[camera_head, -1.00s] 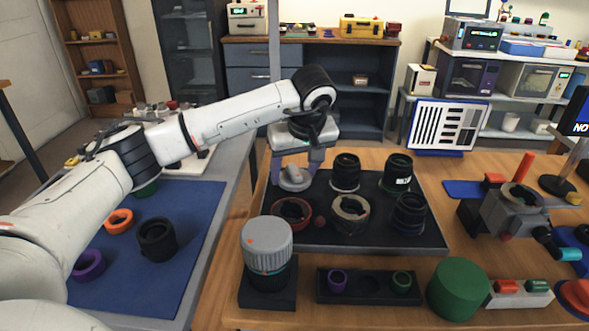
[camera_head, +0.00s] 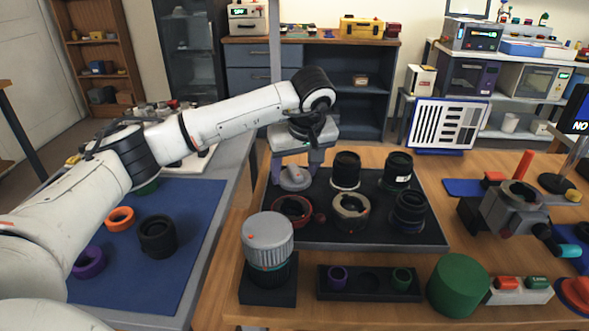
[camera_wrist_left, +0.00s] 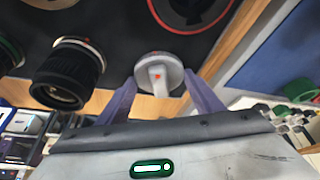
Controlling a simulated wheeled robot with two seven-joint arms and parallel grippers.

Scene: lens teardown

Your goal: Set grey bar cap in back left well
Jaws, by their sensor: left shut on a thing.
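The grey bar cap (camera_head: 295,178) is a pale grey disc with a raised bar and a small red-orange mark. It is at the back left of the dark tray (camera_head: 433,236). My left gripper (camera_head: 298,172) is shut on the cap, pointing down. In the left wrist view, the cap (camera_wrist_left: 157,72) sits between the purple-grey fingertips (camera_wrist_left: 160,85). The back left well is hidden by the cap and fingers. I cannot tell whether the cap touches the tray floor. My right gripper is not in view.
The tray also holds a dark red ring (camera_head: 291,211), a silver ring (camera_head: 351,209) and black lens barrels (camera_head: 346,169). A blue mat (camera_head: 190,210) lies at the left.

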